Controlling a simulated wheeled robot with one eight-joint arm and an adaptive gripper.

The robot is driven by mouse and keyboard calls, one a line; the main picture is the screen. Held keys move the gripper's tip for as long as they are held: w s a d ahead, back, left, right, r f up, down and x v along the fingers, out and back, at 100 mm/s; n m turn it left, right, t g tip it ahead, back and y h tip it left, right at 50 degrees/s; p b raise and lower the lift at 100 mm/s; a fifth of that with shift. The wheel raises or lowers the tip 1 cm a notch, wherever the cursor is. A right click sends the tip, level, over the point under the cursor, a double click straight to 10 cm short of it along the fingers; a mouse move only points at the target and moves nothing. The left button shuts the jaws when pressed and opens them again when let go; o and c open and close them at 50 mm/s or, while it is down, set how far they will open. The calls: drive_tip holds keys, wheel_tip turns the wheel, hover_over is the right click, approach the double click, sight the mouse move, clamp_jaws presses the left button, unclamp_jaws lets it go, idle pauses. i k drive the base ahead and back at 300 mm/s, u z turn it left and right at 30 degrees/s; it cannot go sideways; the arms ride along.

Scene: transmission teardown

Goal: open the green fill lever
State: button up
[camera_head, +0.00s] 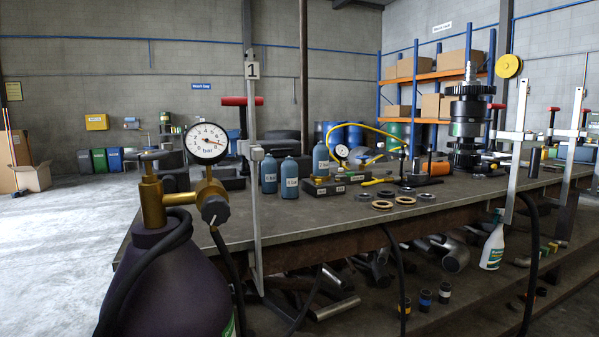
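I cannot clearly pick out a green fill lever. On the workbench (280,222), a small dark block with pale labels (323,187) stands near the middle, with a greenish strip along its edge. A small gauge (342,151) and a curved yellow hose (375,128) are just behind it. A yellow-green bar (378,181) lies to the right of the block, too small to tell whether it is a lever. My gripper is not in view.
A purple gas cylinder (160,275) with a brass valve and pressure gauge (206,143) stands at the front left. Blue bottles (289,178), metal rings (383,204), a gear stack (466,130) and upright clamps (254,200) are on or at the bench.

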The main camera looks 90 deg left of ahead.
sight(347, 174)
drive_tip(key=u, duration=3.1)
drive_tip(key=i, duration=1)
